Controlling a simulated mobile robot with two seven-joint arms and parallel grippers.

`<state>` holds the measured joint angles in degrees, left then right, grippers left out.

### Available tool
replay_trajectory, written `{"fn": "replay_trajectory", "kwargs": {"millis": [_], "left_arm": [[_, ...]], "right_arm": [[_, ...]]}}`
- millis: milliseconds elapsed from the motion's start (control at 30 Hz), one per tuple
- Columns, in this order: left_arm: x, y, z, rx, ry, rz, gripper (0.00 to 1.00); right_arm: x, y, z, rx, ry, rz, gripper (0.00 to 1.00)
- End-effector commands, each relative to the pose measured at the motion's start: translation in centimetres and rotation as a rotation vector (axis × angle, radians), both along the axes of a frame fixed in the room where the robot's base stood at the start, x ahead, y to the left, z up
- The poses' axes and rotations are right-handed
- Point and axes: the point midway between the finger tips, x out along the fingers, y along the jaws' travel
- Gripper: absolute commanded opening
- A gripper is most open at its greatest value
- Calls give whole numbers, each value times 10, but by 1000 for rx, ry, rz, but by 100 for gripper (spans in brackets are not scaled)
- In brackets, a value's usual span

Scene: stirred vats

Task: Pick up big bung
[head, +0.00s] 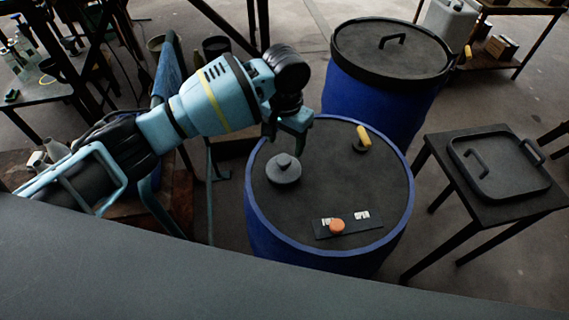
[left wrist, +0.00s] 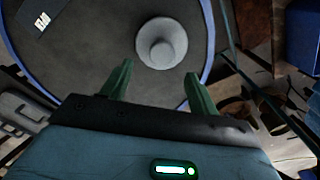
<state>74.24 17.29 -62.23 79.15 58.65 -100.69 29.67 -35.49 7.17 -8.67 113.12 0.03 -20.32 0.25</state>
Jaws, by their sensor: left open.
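The big bung, a grey round disc with a raised knob (head: 284,172), sits on the dark top of the near blue drum (head: 390,205), left of its middle. It also shows in the left wrist view (left wrist: 162,43), just beyond the fingertips. My left gripper (head: 292,140) is over the drum top, above and slightly beyond the bung in the head view. Its two green fingers (left wrist: 160,72) are apart with nothing between them. My right gripper is in neither view.
A dark plate (head: 360,227) with white labels and an orange knob (head: 337,226) lies on the drum's near side. A yellow-handled part (head: 363,137) stands at its back right. A second lidded drum (head: 380,95) stands behind. A side table (head: 500,195) with a dark lid is right.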

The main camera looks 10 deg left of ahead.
Motion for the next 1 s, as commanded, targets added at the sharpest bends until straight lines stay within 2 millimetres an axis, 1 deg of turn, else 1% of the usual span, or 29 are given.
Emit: {"fn": "replay_trajectory", "kwargs": {"millis": [67,200,367,433,733,833,1000], "left_arm": [[0,0,-9,0,3,1,61],[-1,1,-23,1,3,1,61],[-1,1,-25,0,0,0,61],[-1,2,-30,2,1,1,61],[-5,4,-70,1,3,1,61],[-5,4,-76,0,1,0,61],[-5,4,-76,0,-1,0,61]], "right_arm": [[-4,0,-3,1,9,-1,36],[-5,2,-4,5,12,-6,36],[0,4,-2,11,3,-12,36],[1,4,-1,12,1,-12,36],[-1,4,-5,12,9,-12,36],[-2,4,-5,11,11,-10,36],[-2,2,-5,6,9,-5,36]]}}
